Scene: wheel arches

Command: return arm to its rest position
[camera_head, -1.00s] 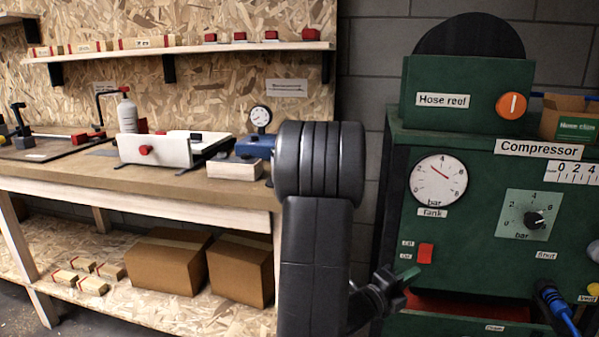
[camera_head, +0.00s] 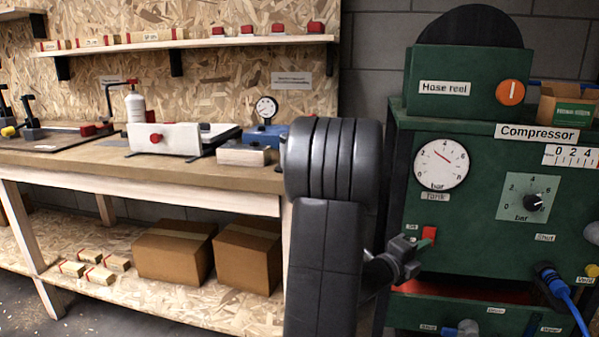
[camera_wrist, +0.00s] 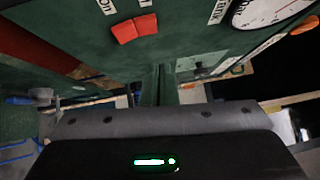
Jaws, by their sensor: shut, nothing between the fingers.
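My arm stands in front of the bench's right end in the head view. My gripper (camera_head: 424,244) is at its lower right, pointing at the front of the green compressor (camera_head: 465,215). Its green fingertips are together and hold nothing. In the head view they overlap the lower edge of a red switch (camera_head: 430,233). In the wrist view the shut fingers (camera_wrist: 160,84) show below the red switch (camera_wrist: 135,28), with green panel between them. I cannot tell how far they are from the panel.
The wooden bench (camera_head: 90,160) is to the left, with cardboard boxes (camera_head: 175,252) on its lower shelf. The compressor carries a tank gauge (camera_head: 441,163), a pressure knob (camera_head: 533,202) and a blue hose (camera_head: 560,290). A red-lined opening (camera_head: 470,288) lies below the gripper.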

